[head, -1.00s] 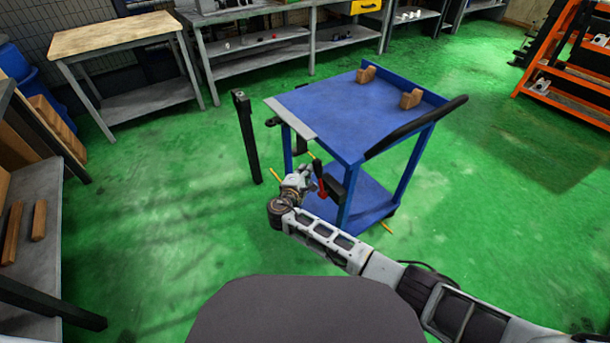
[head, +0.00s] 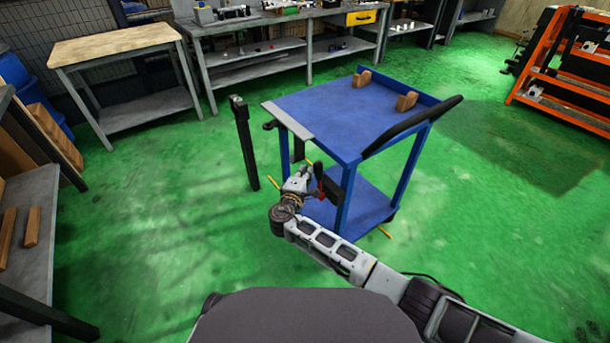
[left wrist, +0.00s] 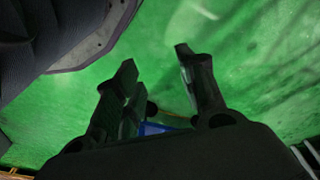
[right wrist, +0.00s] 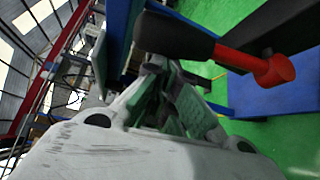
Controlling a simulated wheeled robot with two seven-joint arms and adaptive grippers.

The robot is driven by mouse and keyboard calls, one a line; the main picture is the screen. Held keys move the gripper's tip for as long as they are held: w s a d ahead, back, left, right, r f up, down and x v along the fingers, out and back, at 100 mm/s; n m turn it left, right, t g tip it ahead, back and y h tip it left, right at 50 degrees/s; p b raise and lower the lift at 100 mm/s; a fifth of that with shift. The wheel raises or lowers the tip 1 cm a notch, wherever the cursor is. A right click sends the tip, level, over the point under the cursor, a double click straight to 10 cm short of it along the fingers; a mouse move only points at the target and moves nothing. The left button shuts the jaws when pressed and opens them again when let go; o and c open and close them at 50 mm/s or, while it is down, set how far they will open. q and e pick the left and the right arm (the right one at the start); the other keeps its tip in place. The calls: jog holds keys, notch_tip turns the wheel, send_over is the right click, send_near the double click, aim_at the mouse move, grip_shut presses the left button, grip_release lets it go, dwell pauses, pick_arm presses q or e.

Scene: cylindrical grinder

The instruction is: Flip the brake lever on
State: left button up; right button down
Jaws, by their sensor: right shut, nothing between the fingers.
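The brake lever, with a red arm (head: 320,178) and a black handle, is at the near left side of the blue cart (head: 345,115). In the right wrist view its black handle (right wrist: 175,36) and red arm (right wrist: 255,65) lie across the top, close above the fingers. My right gripper (head: 303,177) is just left of the lever, shut and empty; its fingers (right wrist: 168,80) show in the right wrist view. I cannot tell whether they touch the handle. My left gripper (left wrist: 156,62) is open and empty over the green floor, and is not seen in the head view.
Two wooden blocks (head: 362,79) sit on the cart top. A black post (head: 243,140) stands left of the cart. Benches (head: 115,50) line the back, and an orange rack (head: 560,75) is at right. A shelf with wooden bars (head: 32,227) is at left. Green floor around the cart is open.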

aim_at(316, 172)
jog(key=shift+s+d+r+m+t+h+b, duration=0.15)
jog(key=shift+s+d+m+t+b, duration=0.6)
jog(key=shift+b, duration=1)
jog(key=shift+s+d+r+m+t+h+b, duration=0.15)
jog(key=shift+s+d+m+t+b, duration=0.35)
jog(key=shift+s+m+b, duration=0.85)
pick_arm(q)
notch_tip(316, 172, up, 10)
jog(key=d+t+h+b, duration=0.1)
jog(key=d+t, duration=0.1)
pick_arm(e)
jog(key=shift+w+d, duration=0.1)
jog(key=shift+w, duration=0.25)
pick_arm(q)
jog(key=w+d+f+t+h+b, duration=0.1)
jog(key=f+b, duration=0.2)
jog(key=f, duration=0.3)
jog(key=w+d+f+t+h+b, duration=0.1)
jog(key=d+f+b, duration=0.1)
jog(key=f, duration=0.4)
jog(key=shift+d+n+b, duration=0.3)
jog(key=shift+b, duration=0.15)
pick_arm(e)
jog(key=shift+s+d+f+m+t+h, duration=0.15)
jog(key=shift+s+d+m+t+h, duration=0.15)
jog(key=shift+s+d+m, duration=0.35)
jog(key=shift+s+d+f+m+t+h, duration=0.15)
jog(key=shift+s+d+m+t+h, duration=0.25)
jog(key=shift+s, duration=0.5)
